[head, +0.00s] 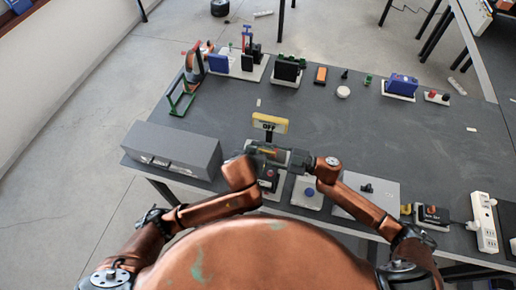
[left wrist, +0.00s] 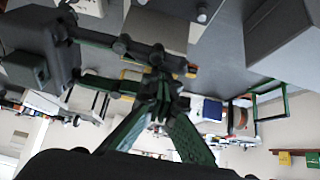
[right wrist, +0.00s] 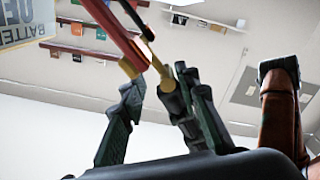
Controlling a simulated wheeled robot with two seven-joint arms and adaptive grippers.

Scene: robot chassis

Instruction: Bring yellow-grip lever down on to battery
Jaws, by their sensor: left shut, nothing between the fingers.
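A yellow-edged sign reading OFF (head: 269,123) stands on the bench in front of my grippers. Part of it, with OFF and BATTERY lettering, shows in the right wrist view (right wrist: 22,22). Red and yellow bars, one with a yellow rod (right wrist: 152,60), reach down near my right fingers there; I cannot tell whether they touch. My right gripper (head: 290,158) has its fingers apart, also in the right wrist view (right wrist: 158,92). My left gripper (head: 268,156) is shut and empty, its fingers together in the left wrist view (left wrist: 158,85). The grippers overlap in the head view and hide the lever's lower part and the battery.
A grey box (head: 172,149) stands at the left of the dark bench. A blue-button box (head: 307,193) and a light plate (head: 365,198) are near the front edge. A power strip (head: 484,222) lies at the right.

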